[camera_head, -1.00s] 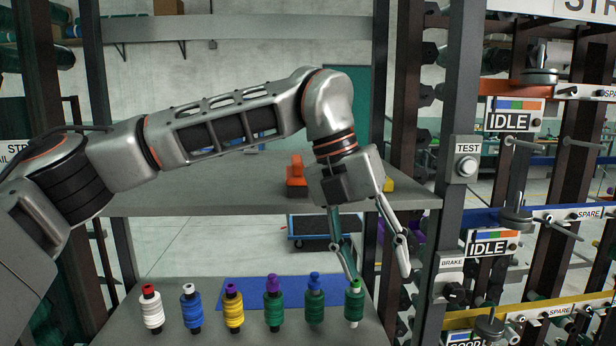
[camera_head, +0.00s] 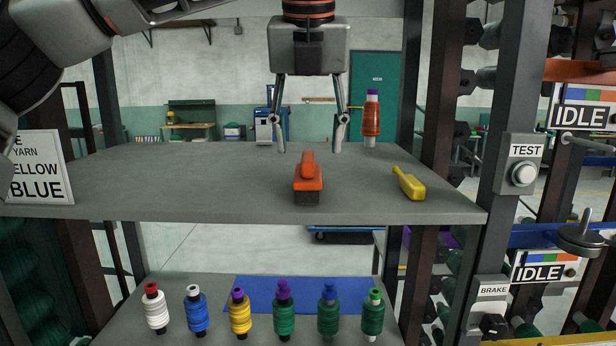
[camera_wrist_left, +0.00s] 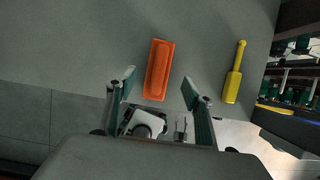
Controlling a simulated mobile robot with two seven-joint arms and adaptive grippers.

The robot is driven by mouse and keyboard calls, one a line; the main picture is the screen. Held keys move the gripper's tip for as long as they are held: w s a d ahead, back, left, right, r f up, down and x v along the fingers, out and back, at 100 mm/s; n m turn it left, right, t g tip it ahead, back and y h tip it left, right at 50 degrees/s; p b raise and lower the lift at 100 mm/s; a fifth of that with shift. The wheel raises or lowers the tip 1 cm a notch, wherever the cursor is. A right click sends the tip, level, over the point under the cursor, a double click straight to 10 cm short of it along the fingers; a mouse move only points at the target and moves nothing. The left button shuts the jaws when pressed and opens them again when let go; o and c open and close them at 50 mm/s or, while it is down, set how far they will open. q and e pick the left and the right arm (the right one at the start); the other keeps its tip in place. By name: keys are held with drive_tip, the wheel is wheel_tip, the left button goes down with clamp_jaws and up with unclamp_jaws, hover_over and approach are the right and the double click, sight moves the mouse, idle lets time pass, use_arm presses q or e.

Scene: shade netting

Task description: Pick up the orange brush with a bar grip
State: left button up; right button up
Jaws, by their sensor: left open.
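The orange brush (camera_head: 308,184) has a raised bar grip on top and dark bristles below. It stands on the grey upper shelf (camera_head: 200,185), near the front edge. My left gripper (camera_head: 310,148) points down above the shelf, fingers spread and empty, with its tips higher in the picture than the brush. In the left wrist view the orange brush (camera_wrist_left: 159,70) lies beyond and between the two open fingers (camera_wrist_left: 158,84), apart from both. How high the tips are above it is hard to tell. My right gripper is not in view.
A yellow handled tool (camera_head: 411,186) lies right of the brush. An orange-brown yarn spool (camera_head: 371,120) stands behind it. A sign (camera_head: 38,170) stands at the left. Several yarn spools stand on the lower shelf. A post with a TEST button (camera_head: 522,174) is at right.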

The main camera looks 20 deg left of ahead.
sight(308, 156)
use_arm(q)
drive_tip(key=shift+x, duration=2.65)
drive_tip(key=shift+w+a, duration=0.1)
drive_tip(key=shift+a, duration=0.1)
drive_tip(key=c, duration=1.2)
drive_tip(key=shift+r, duration=0.15)
wheel_tip(308, 156, up, 20)
drive_tip(key=shift+f, duration=0.1)
